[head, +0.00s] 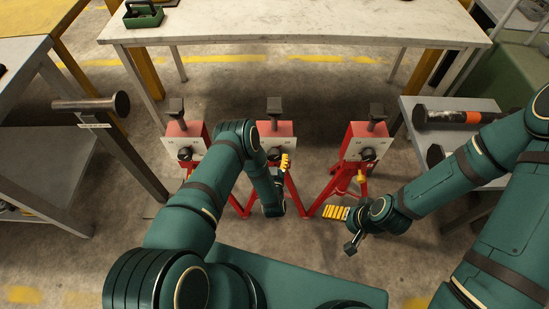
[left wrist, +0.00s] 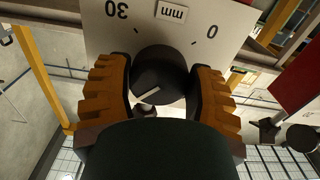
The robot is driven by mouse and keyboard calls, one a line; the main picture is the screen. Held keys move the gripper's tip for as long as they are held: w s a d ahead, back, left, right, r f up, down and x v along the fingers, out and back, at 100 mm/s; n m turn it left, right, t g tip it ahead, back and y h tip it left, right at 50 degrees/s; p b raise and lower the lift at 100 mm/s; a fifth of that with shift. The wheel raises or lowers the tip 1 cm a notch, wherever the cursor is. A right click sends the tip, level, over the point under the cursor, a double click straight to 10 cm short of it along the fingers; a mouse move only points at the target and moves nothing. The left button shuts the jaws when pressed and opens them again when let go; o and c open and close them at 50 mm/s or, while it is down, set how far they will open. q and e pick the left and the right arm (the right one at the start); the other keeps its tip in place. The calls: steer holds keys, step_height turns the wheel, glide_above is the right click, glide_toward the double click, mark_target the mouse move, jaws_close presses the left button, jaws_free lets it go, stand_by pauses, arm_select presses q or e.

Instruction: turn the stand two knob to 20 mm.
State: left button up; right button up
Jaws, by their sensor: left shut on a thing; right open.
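Three red stands with pale dial plates stand in a row in the head view. My left gripper (head: 280,165) is at the middle stand (head: 268,129). In the left wrist view, its orange-padded fingers (left wrist: 160,90) are shut on a black round knob (left wrist: 158,68), one on each side. The plate (left wrist: 205,20) appears upside down, with "30" at left, "mm" in the middle and "0" at right. A short white line on the knob slants from lower left to upper right. My right gripper (head: 346,212) is open and empty, low in front of the right stand (head: 361,140).
The left stand (head: 187,138) is beside my left arm. A pale workbench (head: 300,24) is behind the stands. Floor shows between the stands.

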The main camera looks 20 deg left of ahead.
arm_select(q)
steer(key=shift+s+f+m, duration=0.1)
steer(key=shift+m, duration=0.2)
steer(key=o, duration=1.2)
steer(key=v, duration=1.2)
